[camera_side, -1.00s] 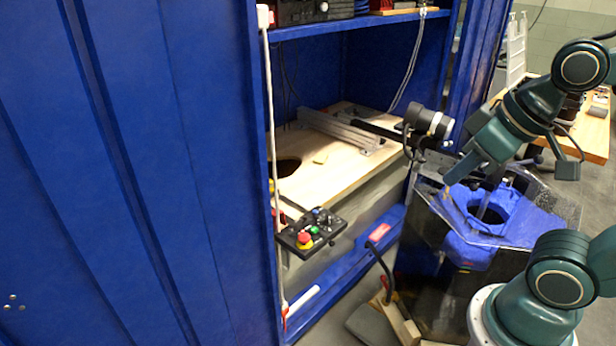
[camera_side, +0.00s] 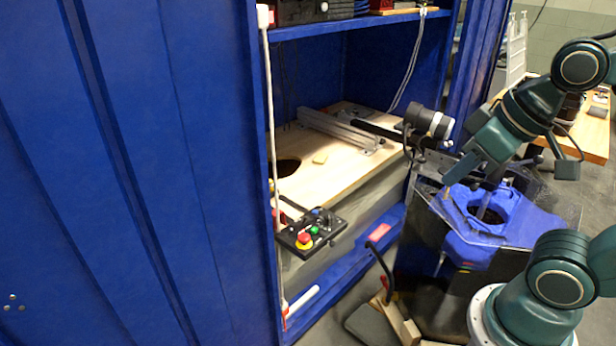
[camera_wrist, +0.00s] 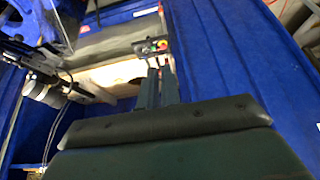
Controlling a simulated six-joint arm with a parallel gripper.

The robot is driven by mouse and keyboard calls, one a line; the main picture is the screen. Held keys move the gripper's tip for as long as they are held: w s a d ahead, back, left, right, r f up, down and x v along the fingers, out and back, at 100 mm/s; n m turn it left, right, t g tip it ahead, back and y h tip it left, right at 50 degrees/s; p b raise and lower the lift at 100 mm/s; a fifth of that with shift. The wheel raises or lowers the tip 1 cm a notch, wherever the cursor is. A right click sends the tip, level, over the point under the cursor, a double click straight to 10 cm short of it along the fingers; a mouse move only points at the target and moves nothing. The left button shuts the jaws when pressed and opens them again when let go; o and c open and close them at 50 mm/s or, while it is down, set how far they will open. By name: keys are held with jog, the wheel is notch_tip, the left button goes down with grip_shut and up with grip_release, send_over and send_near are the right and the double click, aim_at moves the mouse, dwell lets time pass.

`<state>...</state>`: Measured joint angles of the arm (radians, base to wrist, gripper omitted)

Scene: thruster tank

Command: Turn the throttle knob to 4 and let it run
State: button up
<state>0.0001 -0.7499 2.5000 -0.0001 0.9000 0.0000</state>
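The control box (camera_side: 310,232) is a small black panel at the front edge of the blue cabinet. It carries a red stop button (camera_side: 304,238), a green button (camera_side: 314,229) and small knobs. I cannot tell which knob is the throttle, nor read its marks. The box also shows beyond my fingers in the wrist view (camera_wrist: 147,47). My gripper (camera_side: 451,178) is right of the box and well apart from it, over the tank side. In the wrist view its two fingers (camera_wrist: 160,68) stand a narrow gap apart, with nothing seen between them.
A clear-walled tank with a blue insert (camera_side: 500,215) stands below my gripper. A black cylinder with a light band (camera_side: 428,122) is beside the wrist. A wooden board (camera_side: 335,165) with a hole lies inside the cabinet. A white pole (camera_side: 272,130) rises left of the box.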

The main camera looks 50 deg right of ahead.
jog(key=o, duration=0.7)
jog(key=shift+w+r, duration=0.1)
jog(key=shift+w, duration=0.05)
jog(key=shift+o, duration=1.2)
jog(key=shift+w+r, duration=0.1)
jog(key=shift+w, duration=0.2)
jog(key=n+g, duration=0.6)
jog(key=n, duration=1.2)
send_over(329, 216)
notch_tip(329, 216, down, 22)
jog(key=shift+f, duration=6.9)
